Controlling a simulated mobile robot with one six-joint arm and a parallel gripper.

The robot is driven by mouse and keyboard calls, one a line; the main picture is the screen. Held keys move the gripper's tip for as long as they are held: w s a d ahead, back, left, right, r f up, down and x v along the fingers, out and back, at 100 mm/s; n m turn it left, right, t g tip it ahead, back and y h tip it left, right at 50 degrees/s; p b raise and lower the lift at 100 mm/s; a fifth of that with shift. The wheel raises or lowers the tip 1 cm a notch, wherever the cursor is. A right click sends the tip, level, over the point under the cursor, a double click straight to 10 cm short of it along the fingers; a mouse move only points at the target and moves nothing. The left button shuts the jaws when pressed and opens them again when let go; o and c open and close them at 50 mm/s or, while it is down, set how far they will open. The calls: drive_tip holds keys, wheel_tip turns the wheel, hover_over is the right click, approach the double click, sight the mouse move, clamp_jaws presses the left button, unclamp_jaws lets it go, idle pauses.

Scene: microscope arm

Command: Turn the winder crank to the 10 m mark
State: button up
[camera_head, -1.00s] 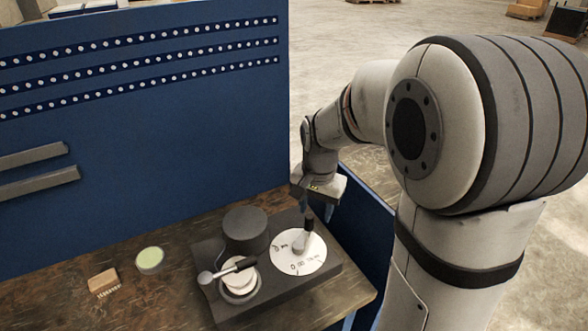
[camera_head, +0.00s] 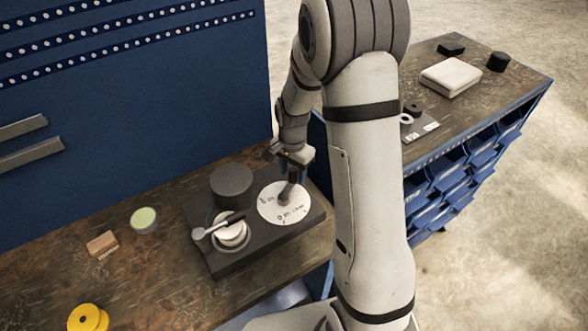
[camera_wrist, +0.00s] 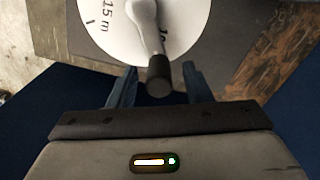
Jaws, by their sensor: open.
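The winder's white dial (camera_head: 270,207) lies on the dark base at the table's right end; it also shows in the wrist view (camera_wrist: 185,20). There, a "15 m" mark is readable at the left, and another mark beside the crank is partly hidden. The grey crank (camera_wrist: 143,14) reaches across the dial toward me and ends in a dark handle (camera_wrist: 159,75). My gripper (camera_wrist: 158,76) is open, with a finger on each side of the handle and gaps showing. In the head view my gripper (camera_head: 291,166) is at the crank handle.
To the left are a green-topped disc (camera_head: 143,220), a brush (camera_head: 102,243) and a yellow spool (camera_head: 87,318). A blue panel (camera_head: 130,120) rises behind.

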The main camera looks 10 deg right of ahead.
drive_tip(key=shift+f, duration=0.1)
clamp_jaws()
idle(0.4)
